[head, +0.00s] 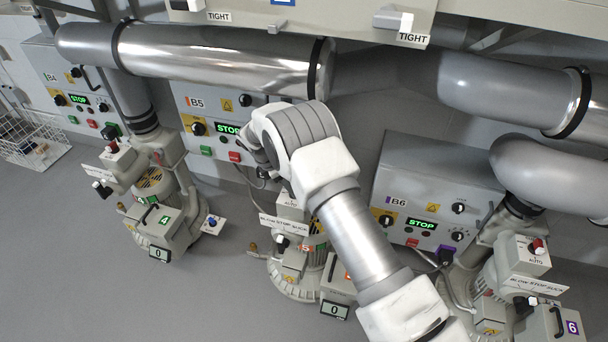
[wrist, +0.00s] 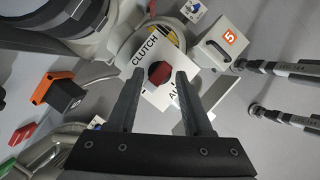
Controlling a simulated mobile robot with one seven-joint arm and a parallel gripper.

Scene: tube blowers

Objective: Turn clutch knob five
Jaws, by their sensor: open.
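Clutch knob five is a dark red knob (wrist: 160,74) on a white plate marked CLUTCH (wrist: 146,58) in the wrist view. My gripper (wrist: 159,73) is open. Its two dark fingers frame the knob, one on each side, with gaps between; I cannot tell whether the tips reach its depth. An orange 5 label (wrist: 230,40) is on the box beside the plate. In the head view, blower five (head: 297,285) stands below my arm, and my arm hides the knob and my fingers.
The B5 panel (head: 215,103) with a green STOP display is behind my arm. Blower four (head: 155,190) stands to the left and blower six (head: 490,325) to the right. Large grey pipes (head: 215,55) run above. The floor at the lower left is clear.

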